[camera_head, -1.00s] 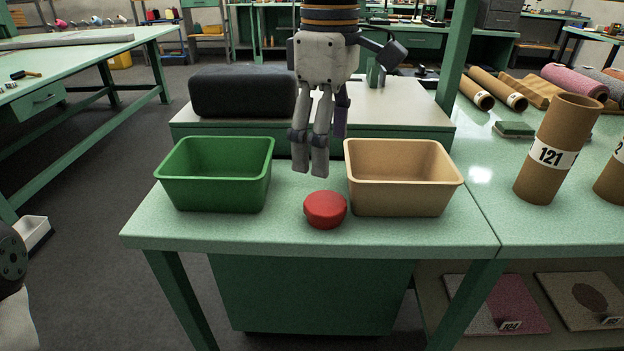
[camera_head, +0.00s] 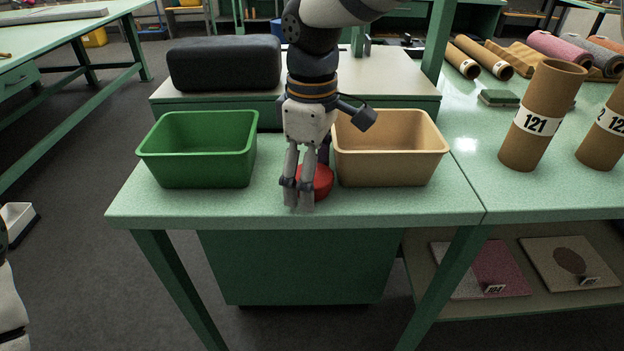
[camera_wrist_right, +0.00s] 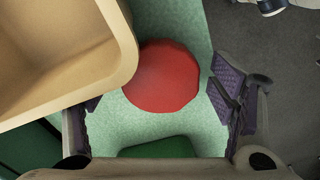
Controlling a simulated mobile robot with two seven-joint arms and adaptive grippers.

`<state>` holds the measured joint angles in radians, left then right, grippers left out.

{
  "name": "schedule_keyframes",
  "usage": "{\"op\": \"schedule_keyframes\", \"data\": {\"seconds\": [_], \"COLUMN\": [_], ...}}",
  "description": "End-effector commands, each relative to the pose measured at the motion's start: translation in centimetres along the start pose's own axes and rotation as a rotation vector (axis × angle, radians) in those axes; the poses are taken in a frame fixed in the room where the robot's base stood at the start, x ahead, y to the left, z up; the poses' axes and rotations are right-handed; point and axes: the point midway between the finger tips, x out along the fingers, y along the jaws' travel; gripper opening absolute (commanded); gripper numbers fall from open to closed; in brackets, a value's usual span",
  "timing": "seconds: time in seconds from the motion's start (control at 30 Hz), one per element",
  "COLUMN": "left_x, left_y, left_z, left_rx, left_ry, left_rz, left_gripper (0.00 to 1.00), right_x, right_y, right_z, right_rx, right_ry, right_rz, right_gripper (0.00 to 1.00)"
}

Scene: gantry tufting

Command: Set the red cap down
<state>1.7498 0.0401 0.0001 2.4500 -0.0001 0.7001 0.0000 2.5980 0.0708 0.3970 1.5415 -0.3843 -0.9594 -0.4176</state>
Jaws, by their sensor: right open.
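The red cap (camera_head: 323,182) rests on the pale green speckled table, between the green bin and the tan bin and close to the tan one. My right gripper (camera_head: 311,186) is down over the cap, with two fingers on its near side and one behind, partly hiding it. In the right wrist view the round cap (camera_wrist_right: 162,76) lies between the spread fingers of the right gripper (camera_wrist_right: 160,100). Green table shows between the cap and the right-hand fingers. The gripper is open. My left gripper is not in view.
The green bin (camera_head: 199,179) stands left of the cap, the tan bin (camera_head: 390,176) right of it; both look empty. A dark padded block (camera_head: 224,63) lies on the raised shelf behind. A cardboard tube (camera_head: 540,100) marked 121 stands further right. The table's front strip is clear.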

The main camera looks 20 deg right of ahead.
Motion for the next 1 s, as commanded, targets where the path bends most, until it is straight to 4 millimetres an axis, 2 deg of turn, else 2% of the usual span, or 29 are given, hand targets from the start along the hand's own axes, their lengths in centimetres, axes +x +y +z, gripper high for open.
{"op": "schedule_keyframes", "data": {"seconds": [0.03, 0.2, 0.53, 0.83, 1.0], "left_x": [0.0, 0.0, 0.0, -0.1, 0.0], "left_y": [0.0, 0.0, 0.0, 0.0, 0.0], "left_z": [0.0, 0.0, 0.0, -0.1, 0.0], "left_rx": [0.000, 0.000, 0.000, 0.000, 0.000], "left_ry": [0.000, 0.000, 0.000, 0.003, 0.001], "left_rz": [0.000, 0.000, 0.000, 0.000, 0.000], "left_gripper": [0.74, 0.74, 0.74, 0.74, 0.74], "right_x": [0.0, 0.0, -0.5, -7.5, -9.7], "right_y": [0.0, 0.0, 0.0, 0.1, 0.0], "right_z": [0.0, 0.0, 0.0, -0.1, 0.0], "right_rx": [0.000, 0.000, 0.000, 0.002, 0.005], "right_ry": [0.000, 0.000, 0.001, 0.003, -0.001], "right_rz": [0.000, 0.000, 0.001, 0.002, -0.001], "right_gripper": [0.71, 0.35, 0.35, 0.34, 0.35]}}
